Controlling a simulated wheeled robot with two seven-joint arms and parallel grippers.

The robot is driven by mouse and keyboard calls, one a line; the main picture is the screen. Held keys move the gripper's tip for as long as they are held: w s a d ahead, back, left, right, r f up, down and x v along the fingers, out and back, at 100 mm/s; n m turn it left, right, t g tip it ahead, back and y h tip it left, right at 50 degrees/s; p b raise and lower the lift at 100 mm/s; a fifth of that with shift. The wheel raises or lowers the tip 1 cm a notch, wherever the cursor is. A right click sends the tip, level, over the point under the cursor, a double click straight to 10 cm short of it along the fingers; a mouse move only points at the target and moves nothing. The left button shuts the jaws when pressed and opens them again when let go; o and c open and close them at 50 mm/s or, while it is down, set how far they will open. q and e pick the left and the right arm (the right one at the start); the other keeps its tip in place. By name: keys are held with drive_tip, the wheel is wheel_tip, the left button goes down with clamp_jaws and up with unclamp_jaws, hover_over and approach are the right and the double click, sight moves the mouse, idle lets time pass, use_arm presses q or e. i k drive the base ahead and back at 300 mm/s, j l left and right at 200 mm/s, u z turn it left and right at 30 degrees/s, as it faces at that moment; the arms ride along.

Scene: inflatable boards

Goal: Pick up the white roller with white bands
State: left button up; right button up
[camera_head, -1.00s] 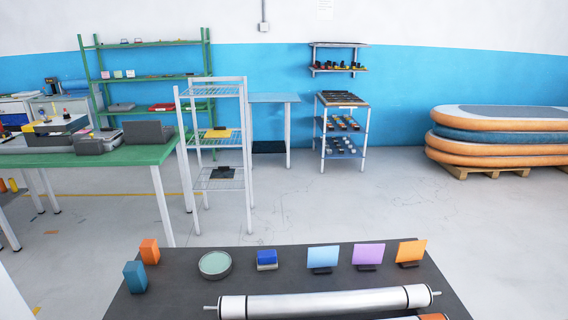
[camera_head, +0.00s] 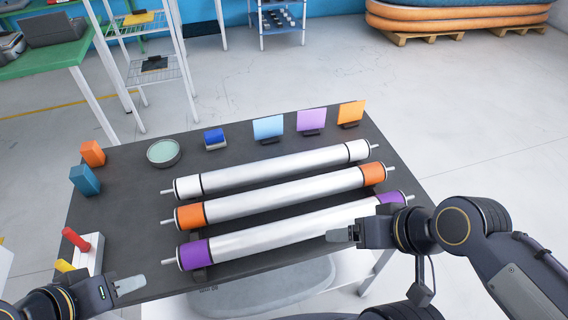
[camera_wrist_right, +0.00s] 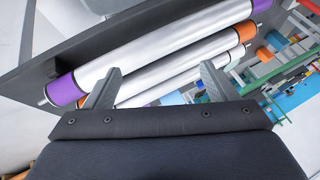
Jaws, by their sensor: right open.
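The white roller with white bands (camera_head: 275,168) is the farthest of three rollers on the dark table. It lies slanted, rising to the right, with thin black rings beside its bands. My right gripper (camera_head: 340,236) is near the right part of the nearest, purple-banded roller, with the other two rollers beyond it. In the right wrist view the right gripper (camera_wrist_right: 160,72) is open and empty, its fingers in front of the rollers. My left gripper (camera_head: 130,285) is at the table's front left, apart from the rollers; its finger gap does not show clearly.
The orange-banded roller (camera_head: 285,195) and purple-banded roller (camera_head: 290,230) lie parallel in front. Orange and teal blocks and a red-handled item (camera_head: 76,240) are at left.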

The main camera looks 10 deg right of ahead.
sight(201, 183)
drive_tip(key=k, duration=0.2)
drive_tip(key=k+u, duration=0.15)
drive_tip(key=u, duration=0.2)
drive_tip(key=k+u, duration=0.15)
drive_tip(key=u, duration=0.2)
drive_tip(key=k+j+u, duration=0.15)
drive_tip(key=u, duration=0.2)
drive_tip(key=l+u, duration=0.5)
drive_tip(key=k+l+u, duration=0.2)
drive_tip(key=l+u, duration=0.15)
drive_tip(key=u, duration=0.15)
drive_tip(key=k+l+u, duration=0.2)
drive_tip(key=l+u, duration=0.15)
drive_tip(key=u, duration=0.15)
drive_tip(key=k+l, duration=0.7)
drive_tip(key=l, duration=0.15)
